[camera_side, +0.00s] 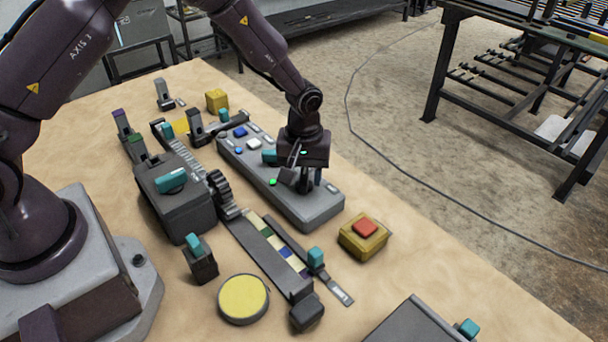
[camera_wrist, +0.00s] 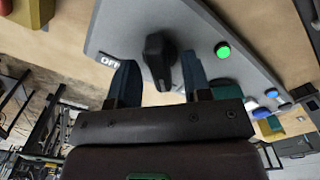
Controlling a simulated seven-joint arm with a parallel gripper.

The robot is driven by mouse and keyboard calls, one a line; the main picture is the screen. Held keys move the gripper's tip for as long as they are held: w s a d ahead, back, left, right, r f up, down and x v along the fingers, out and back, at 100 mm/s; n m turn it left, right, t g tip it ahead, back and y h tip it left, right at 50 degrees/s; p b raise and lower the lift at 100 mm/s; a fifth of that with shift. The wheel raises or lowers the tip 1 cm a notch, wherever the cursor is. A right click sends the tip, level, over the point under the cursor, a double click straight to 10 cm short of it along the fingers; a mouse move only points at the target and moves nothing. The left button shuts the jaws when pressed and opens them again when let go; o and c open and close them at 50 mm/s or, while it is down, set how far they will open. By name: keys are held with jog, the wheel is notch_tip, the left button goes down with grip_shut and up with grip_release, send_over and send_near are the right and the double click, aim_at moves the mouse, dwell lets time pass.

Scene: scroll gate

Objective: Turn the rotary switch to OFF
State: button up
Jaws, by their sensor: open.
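The rotary switch is a black knob (camera_wrist: 158,58) on a long grey panel (camera_side: 322,208). A white OFF label (camera_wrist: 110,61) is on the panel left of the knob in the wrist view. The knob's grip points roughly up and down there, not at the label. My gripper (camera_side: 304,187) is over the near end of the panel. In the wrist view its two fingers (camera_wrist: 160,66) are apart, one on each side of the knob, with gaps visible. I cannot tell whether they touch it. In the side view the gripper hides the knob.
A lit green button (camera_wrist: 222,50) sits beside the knob, with blue buttons (camera_wrist: 272,93) farther along the panel. A yellow box with a red button (camera_side: 365,229) stands close by. A slider track (camera_side: 270,245), a grey gear box (camera_side: 175,198) and a yellow disc (camera_side: 243,298) are on the table.

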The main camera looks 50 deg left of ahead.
jog(key=shift+f, duration=0.4)
grip_shut()
